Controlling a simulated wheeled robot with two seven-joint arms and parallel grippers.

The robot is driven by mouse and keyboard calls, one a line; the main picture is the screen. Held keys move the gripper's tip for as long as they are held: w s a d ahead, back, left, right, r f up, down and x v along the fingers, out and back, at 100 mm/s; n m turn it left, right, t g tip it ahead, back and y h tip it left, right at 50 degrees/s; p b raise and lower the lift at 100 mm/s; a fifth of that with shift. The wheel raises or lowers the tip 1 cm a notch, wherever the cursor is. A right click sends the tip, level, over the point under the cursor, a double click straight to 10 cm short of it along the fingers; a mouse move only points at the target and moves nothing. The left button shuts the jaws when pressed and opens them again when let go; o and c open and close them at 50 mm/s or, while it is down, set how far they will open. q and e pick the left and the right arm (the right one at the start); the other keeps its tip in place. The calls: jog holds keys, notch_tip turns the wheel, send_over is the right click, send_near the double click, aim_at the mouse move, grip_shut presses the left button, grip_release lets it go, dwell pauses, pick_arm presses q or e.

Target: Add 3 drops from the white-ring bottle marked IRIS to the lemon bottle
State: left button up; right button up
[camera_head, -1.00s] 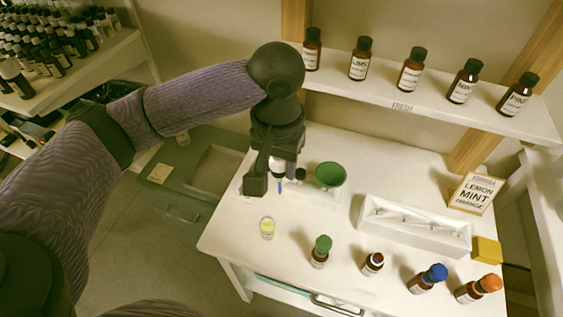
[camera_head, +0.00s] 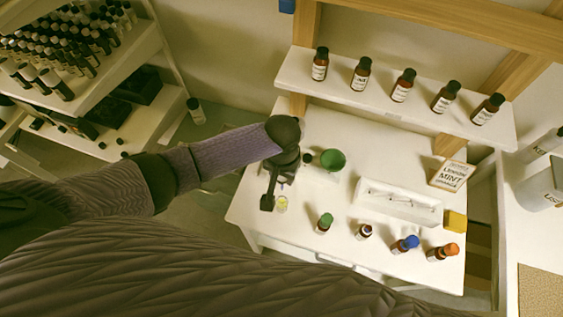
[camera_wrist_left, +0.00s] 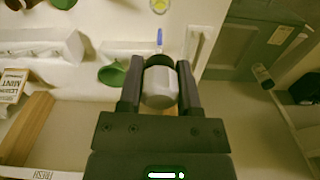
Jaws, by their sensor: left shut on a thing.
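My left gripper (camera_head: 277,187) is shut on a dropper, seen in the left wrist view as a pale grey bulb (camera_wrist_left: 160,86) with a dark collar and thin blue tip (camera_wrist_left: 159,38). The gripper hangs over the table beside a small glass of yellow liquid (camera_head: 281,204), also at the top of the wrist view (camera_wrist_left: 160,5). The tip appears just short of the glass; its height is unclear. A small brown bottle with a white ring (camera_head: 365,231) stands open-topped in the front row. Its marking is too small to read. My right gripper is not in view.
Green-, blue- and orange-capped bottles (camera_head: 324,223) (camera_head: 405,244) (camera_head: 443,252) stand in the front row. A green funnel (camera_head: 332,159), white tray (camera_head: 398,203), yellow block (camera_head: 455,221) and lemon-mint card (camera_head: 450,175) are behind. Several dark-capped bottles line the shelf (camera_head: 370,97).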

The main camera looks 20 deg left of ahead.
aim_at(282, 189)
pick_arm(q)
jog(key=shift+s+p, duration=0.1)
jog(key=shift+p, duration=0.2)
jog(key=shift+f+b, duration=1.2)
jog(key=shift+f, duration=0.7)
grip_shut()
grip_release()
